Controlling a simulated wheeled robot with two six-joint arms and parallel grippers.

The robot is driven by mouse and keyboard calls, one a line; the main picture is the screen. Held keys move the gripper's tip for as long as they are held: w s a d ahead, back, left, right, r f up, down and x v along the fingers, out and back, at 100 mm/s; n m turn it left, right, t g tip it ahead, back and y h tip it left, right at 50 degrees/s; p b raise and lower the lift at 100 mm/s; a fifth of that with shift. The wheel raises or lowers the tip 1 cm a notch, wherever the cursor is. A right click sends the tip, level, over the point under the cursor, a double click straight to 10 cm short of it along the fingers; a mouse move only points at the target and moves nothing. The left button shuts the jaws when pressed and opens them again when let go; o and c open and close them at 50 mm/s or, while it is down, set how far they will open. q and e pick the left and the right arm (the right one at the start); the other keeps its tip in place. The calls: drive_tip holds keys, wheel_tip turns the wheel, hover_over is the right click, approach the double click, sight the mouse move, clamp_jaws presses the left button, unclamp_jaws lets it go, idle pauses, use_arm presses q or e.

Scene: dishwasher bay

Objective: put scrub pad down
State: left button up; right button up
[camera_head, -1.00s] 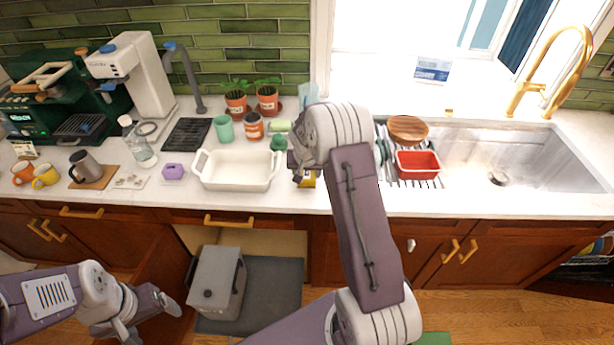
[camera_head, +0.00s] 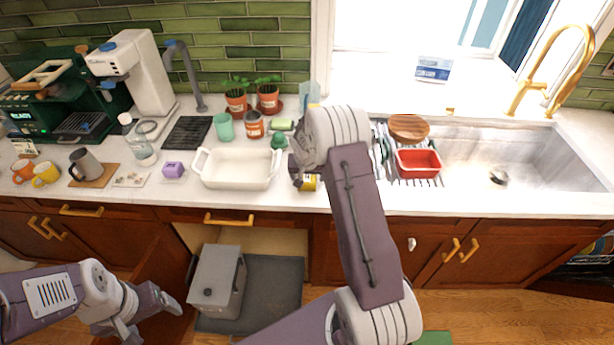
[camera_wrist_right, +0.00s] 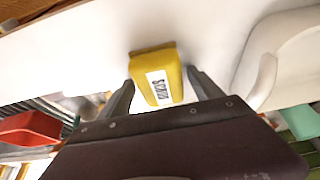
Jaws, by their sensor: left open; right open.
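The scrub pad (camera_head: 309,184) is a yellow block on the white counter near its front edge, partly hidden by my right arm in the head view. In the right wrist view the scrub pad (camera_wrist_right: 158,80) shows a white label and a dark strip along its far end. My right gripper (camera_wrist_right: 160,80) is open, with one finger on each side of the pad. Gaps show between the pad and the fingers. In the head view my right gripper (camera_head: 294,172) is partly hidden by its own wrist. My left gripper (camera_head: 154,318) is open and empty, low in front of the cabinets.
A white baking dish (camera_head: 236,185) stands just left of the pad. A green object (camera_head: 278,142) lies behind it. A dish rack (camera_head: 419,183) with a red tub (camera_head: 416,160) stands to the right, beside the sink (camera_head: 480,165). A grey bin (camera_head: 218,280) stands below the counter.

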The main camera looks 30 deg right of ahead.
drive_tip(key=shift+s+f, duration=0.1)
drive_tip(key=shift+f, duration=0.05)
drive_tip(key=shift+r+p, duration=0.35)
drive_tip(key=shift+r, duration=0.15)
drive_tip(key=b+v, duration=0.1)
drive_tip(key=v, duration=1)
drive_tip(key=s+a+f+n+g+y, duration=0.1)
drive_tip(key=s+a+f+n, duration=0.1)
drive_tip(key=s+a, duration=0.4)
drive_tip(key=s+a+f+n+g+y, duration=0.1)
drive_tip(key=s+a+n, duration=0.3)
drive_tip(key=s, duration=1.1)
drive_tip(key=a+f, duration=0.1)
drive_tip(key=a, duration=0.2)
drive_tip(key=shift+f+g+y, duration=0.2)
drive_tip(key=shift+g+y, duration=0.1)
drive_tip(key=shift+g, duration=0.1)
